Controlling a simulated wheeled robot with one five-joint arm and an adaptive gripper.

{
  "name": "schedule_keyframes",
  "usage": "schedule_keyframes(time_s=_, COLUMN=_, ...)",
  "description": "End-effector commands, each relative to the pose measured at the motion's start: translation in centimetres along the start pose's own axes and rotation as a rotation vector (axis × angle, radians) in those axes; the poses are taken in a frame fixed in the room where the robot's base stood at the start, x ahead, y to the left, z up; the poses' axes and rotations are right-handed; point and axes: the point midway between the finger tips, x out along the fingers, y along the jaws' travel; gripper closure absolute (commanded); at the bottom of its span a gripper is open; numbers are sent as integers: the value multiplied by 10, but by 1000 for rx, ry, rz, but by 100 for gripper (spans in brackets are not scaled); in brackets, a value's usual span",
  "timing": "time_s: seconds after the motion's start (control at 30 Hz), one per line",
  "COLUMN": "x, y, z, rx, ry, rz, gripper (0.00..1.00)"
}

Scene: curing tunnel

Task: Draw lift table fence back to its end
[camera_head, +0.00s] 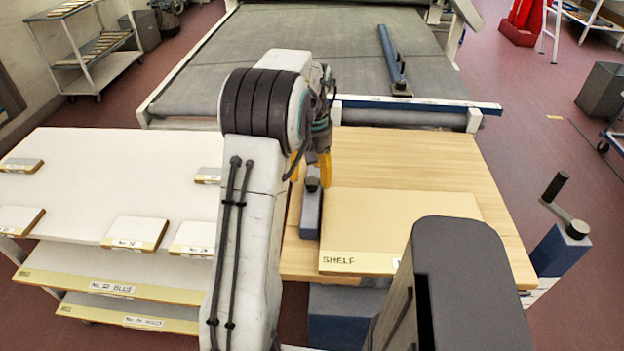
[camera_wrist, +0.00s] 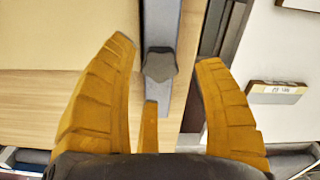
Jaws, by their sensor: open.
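The lift table (camera_head: 425,160) has a pale wooden top. The fence (camera_head: 309,215) is a narrow blue-grey bar on its left part, running front to back along the left edge of a board. A dark lobed knob (camera_head: 312,181) stands on the fence. My gripper (camera_head: 310,168) is open, its yellow fingers just above and around the knob. In the wrist view, the knob (camera_wrist: 158,65) lies between the open fingertips, with gaps on both sides, and the fence (camera_wrist: 160,25) runs up past it. I cannot tell whether a finger touches the knob.
A tan board (camera_head: 400,225) marked SHELF lies against the fence's right side. A white rack (camera_head: 120,180) with labelled pieces stands at left. A hand crank (camera_head: 565,215) stands at right. The conveyor (camera_head: 300,45) with a blue bar (camera_head: 392,60) lies behind the table.

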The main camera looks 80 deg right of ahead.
Motion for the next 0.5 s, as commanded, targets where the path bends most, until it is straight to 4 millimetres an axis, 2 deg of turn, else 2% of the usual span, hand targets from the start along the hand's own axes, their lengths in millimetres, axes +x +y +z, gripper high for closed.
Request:
schedule_keyframes(time_s=0.2, x=18, y=0, z=0, rx=0, ry=-1, rz=0, gripper=38)
schedule_keyframes(time_s=0.5, x=23, y=0, z=0, rx=0, ry=0, rz=0, gripper=38)
